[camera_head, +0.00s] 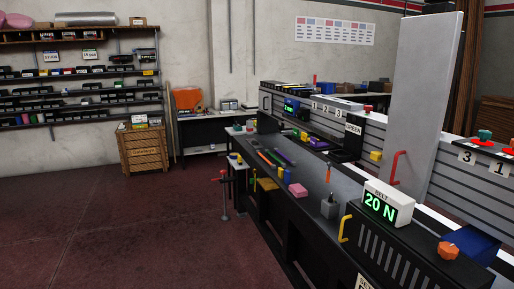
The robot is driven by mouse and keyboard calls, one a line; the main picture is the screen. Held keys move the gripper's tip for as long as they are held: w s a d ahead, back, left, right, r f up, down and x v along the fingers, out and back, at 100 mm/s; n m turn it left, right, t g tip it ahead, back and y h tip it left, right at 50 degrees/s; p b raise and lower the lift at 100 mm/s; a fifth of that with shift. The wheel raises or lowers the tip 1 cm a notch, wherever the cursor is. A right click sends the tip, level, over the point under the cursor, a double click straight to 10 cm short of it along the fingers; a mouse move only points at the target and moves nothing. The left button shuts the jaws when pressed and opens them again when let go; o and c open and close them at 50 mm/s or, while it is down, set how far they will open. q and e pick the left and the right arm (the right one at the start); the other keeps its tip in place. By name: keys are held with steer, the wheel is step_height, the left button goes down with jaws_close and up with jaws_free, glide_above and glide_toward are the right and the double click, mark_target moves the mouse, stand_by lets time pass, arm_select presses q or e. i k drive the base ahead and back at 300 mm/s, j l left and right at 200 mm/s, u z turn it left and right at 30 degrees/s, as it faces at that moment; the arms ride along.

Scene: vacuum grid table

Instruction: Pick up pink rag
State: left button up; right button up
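A small pink item (298,190), which looks like a folded rag, lies near the front edge of the long dark workbench (322,189), around the middle of the view. It is small in the picture, so its texture is hard to tell. Nothing covers it from this side. Neither my left nor my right gripper is in view.
A grey block holding an orange-handled tool (328,205) stands right of the pink item. Small yellow and blue pieces (284,175) lie behind it. A "20 N" display (388,205) stands nearer. The dark red floor (130,230) at left is open.

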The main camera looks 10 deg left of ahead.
mark_target(298, 191)
steer(key=i+j, duration=0.3)
steer(key=i, duration=0.15)
steer(key=i+j+u, duration=0.1)
steer(key=i+j, duration=0.25)
steer(key=i, duration=0.05)
